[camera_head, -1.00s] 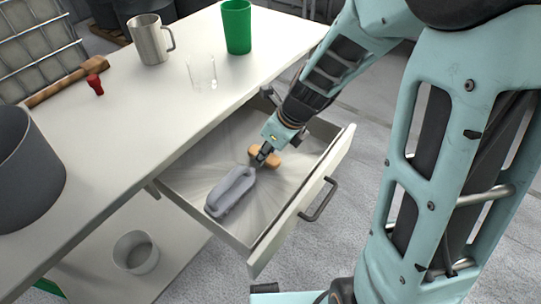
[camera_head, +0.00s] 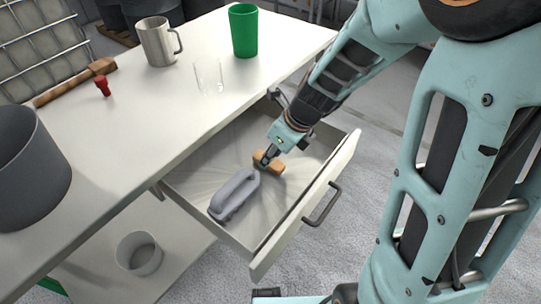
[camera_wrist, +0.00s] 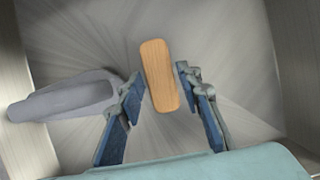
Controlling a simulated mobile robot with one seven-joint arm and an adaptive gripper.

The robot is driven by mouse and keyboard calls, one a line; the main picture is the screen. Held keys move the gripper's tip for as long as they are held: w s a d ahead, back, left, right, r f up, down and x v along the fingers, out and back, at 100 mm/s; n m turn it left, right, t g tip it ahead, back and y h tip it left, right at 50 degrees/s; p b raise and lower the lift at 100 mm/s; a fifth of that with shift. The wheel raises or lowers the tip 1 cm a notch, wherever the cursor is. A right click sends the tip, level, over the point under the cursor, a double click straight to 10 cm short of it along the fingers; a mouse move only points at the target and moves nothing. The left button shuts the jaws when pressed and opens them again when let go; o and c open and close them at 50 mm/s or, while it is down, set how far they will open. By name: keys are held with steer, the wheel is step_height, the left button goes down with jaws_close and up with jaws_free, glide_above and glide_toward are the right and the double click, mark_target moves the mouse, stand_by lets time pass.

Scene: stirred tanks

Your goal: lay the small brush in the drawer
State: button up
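The small brush, seen as an orange-brown wooden block (camera_head: 275,168), lies in the open drawer (camera_head: 185,185), near its middle. Its bristles are not visible. My gripper (camera_head: 266,157) reaches down into the drawer over the block. In the wrist view, the block (camera_wrist: 158,85) lies between the two fingertips of my gripper (camera_wrist: 160,75), with a narrow gap on each side, so the gripper looks open around it. The head view partly hides the block behind the fingers.
A grey handled object (camera_head: 234,194) lies in the drawer, left of the block. On the worktop stand a steel mug (camera_head: 156,42), a green cup (camera_head: 243,32), a clear glass (camera_head: 208,77), a hammer (camera_head: 75,84), a red item (camera_head: 102,86) and a grey pot (camera_head: 30,175). A drawer wall is close right.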

steer(key=p+v, duration=0.3)
steer(key=v, duration=0.8)
steer(key=shift+s, duration=0.1)
